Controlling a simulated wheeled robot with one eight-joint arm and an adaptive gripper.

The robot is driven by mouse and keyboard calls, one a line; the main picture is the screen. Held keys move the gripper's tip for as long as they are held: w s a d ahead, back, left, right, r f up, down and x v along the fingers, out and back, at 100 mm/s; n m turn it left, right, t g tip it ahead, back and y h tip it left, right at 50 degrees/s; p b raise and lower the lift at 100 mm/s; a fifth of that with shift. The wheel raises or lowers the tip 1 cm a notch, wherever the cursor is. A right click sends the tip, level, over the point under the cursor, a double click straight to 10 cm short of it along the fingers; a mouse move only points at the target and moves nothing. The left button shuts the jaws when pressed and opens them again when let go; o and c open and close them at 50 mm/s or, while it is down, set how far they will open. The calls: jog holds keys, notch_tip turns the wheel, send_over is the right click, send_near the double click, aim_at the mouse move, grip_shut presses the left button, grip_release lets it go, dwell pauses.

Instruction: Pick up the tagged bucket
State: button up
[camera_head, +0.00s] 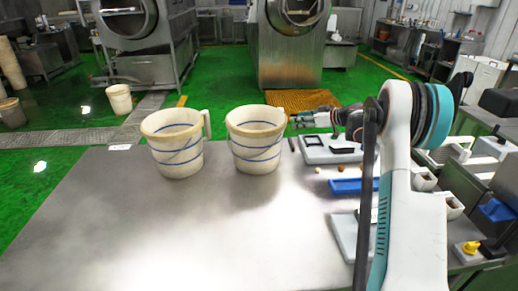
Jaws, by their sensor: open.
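Two cream buckets with blue stripes stand upright on the metal table (110,225). The left bucket (178,150) has an upright handle at its right side. The right bucket (254,145) stands a short way to its right. I cannot make out a tag on either one. My gripper (297,118) is open and empty, at rim height just right of the right bucket. Its fingers point left toward that bucket and look small; whether they touch the rim I cannot tell. My arm covers part of the table's right side.
A small white label (120,147) lies at the table's far left edge. Trays, a blue dish (354,185) and small pieces lie right of the right bucket. The table's front left is clear. Another bucket (119,99) stands on the green floor, before large steel drums (290,50).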

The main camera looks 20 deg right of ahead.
jog(key=b+x, duration=0.3)
jog(key=x, duration=0.5)
jog(key=shift+w+a, duration=0.2)
jog(key=shift+a, duration=0.15)
grip_shut()
